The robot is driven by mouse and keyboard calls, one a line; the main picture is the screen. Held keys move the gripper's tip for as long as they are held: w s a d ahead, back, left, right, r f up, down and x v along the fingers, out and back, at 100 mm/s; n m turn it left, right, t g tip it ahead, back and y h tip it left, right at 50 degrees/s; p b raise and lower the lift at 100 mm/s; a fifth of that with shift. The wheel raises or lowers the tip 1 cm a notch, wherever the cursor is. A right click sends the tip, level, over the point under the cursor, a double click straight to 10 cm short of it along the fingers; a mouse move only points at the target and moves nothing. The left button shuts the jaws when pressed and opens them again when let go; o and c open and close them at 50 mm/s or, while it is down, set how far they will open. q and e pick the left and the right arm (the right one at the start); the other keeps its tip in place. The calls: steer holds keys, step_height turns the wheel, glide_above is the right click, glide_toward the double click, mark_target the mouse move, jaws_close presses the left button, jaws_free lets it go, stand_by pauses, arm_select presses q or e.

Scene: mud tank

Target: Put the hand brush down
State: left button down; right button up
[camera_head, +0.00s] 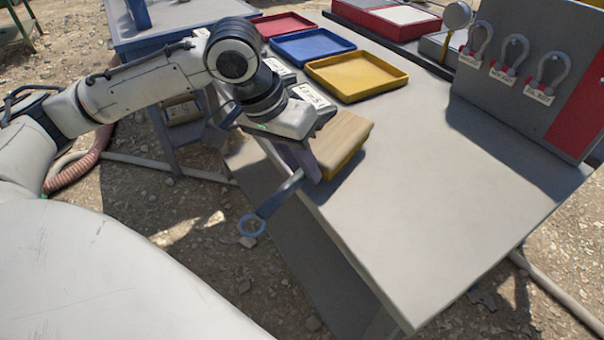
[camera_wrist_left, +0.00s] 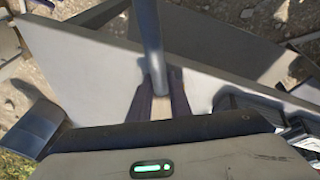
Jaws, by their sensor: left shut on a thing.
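The hand brush has a wooden block with yellow bristles (camera_head: 342,143) and a blue handle ending in a ring (camera_head: 251,225). My left gripper (camera_head: 304,164) is shut on its handle at the left edge of the grey table (camera_head: 430,200). The block is over the tabletop, bristles down; I cannot tell whether they touch it. The handle and ring stick out past the edge. In the left wrist view the handle (camera_wrist_left: 149,38) runs up from between the dark fingers (camera_wrist_left: 160,92), and the brush block is hidden. My right gripper is not in view.
Yellow (camera_head: 357,75), blue (camera_head: 312,47) and red (camera_head: 286,26) trays stand in a row at the back left. A grey panel (camera_head: 490,110) with several hanging shackles stands at the back right. The table's middle and front are clear.

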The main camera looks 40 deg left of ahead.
arm_select(q)
step_height(320, 180, down, 2)
steer(key=shift+f, duration=0.1)
steer(key=c, duration=1.6)
jaws_free()
steer(key=shift+c, duration=0.2)
